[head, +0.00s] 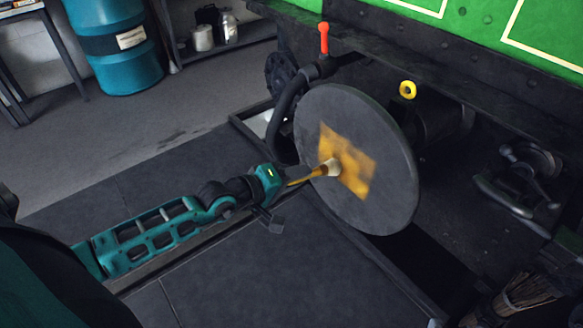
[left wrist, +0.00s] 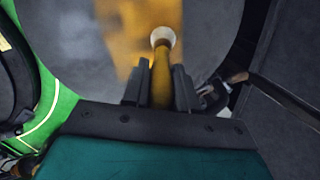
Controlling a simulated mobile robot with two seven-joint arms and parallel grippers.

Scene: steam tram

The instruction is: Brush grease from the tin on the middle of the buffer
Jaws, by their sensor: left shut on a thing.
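The buffer (head: 399,150) is a round grey disc on the front of the green tram. A yellow-orange patch of grease (head: 351,177) covers its middle. My left gripper (head: 276,187) is shut on the handle of a brush (head: 300,181), whose pale bristle end points at the patch and seems to touch it. In the left wrist view the brush (left wrist: 161,75) stands between the two dark fingers (left wrist: 160,88), with the grease (left wrist: 120,40) behind it. The grease tin is not clearly in view. My right gripper is not in view.
A dark hose (head: 284,118) and a red-handled tap (head: 323,40) sit left of the buffer. A yellow ring (head: 407,90) is above it. A blue drum (head: 116,45) and a shelf stand at the back left. A broom (head: 524,292) is at the lower right.

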